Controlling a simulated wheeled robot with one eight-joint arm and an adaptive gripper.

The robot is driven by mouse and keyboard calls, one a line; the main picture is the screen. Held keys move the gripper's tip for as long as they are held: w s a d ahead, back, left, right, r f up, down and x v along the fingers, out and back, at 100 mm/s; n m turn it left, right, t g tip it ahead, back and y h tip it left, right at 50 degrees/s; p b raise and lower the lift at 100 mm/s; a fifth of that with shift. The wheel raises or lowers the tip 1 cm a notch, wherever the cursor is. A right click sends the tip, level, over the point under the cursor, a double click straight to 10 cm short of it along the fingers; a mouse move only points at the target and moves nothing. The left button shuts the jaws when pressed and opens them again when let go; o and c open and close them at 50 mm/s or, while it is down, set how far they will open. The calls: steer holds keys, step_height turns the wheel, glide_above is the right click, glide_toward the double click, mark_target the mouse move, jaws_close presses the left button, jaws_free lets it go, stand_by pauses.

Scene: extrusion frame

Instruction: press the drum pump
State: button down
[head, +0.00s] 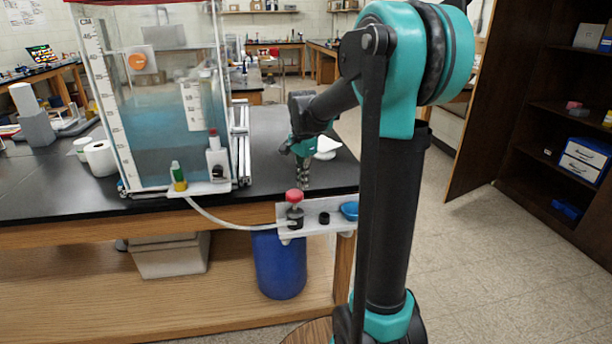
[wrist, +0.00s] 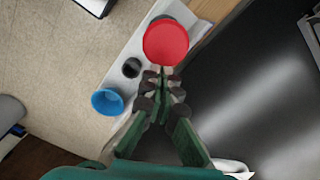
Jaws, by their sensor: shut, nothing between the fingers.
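The drum pump has a round red knob (head: 294,196) on a dark body (head: 295,216), set on a white bracket at the table's front edge. A blue drum (head: 280,264) stands below it. In the wrist view the red knob (wrist: 167,42) is at the top centre, just beyond my fingertips. My gripper (head: 304,184) is shut and empty, pointing down close above and slightly right of the knob. In the wrist view my gripper (wrist: 163,76) seems to overlap the knob's lower edge; I cannot tell whether they touch.
The white bracket (head: 320,228) also carries a black cap (head: 324,218) and a blue cup (head: 349,211). A pale hose (head: 225,222) runs from the pump to a clear water tank (head: 160,110). The black tabletop (head: 270,150) is mostly bare behind the pump.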

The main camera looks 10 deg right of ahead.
step_height(320, 180, down, 5)
steer(key=shift+f, duration=0.1)
stand_by(0.6)
steer(key=shift+w+d+r, duration=0.2)
steer(key=shift+d+r, duration=0.1)
steer(key=shift+r, duration=0.1)
step_height(320, 180, up, 12)
glide_above(305, 191)
steer(key=s+d, duration=0.1)
steer(key=s, duration=0.1)
steer(key=shift+d+r, duration=0.1)
steer(key=shift+d, duration=0.05)
stand_by(2.9)
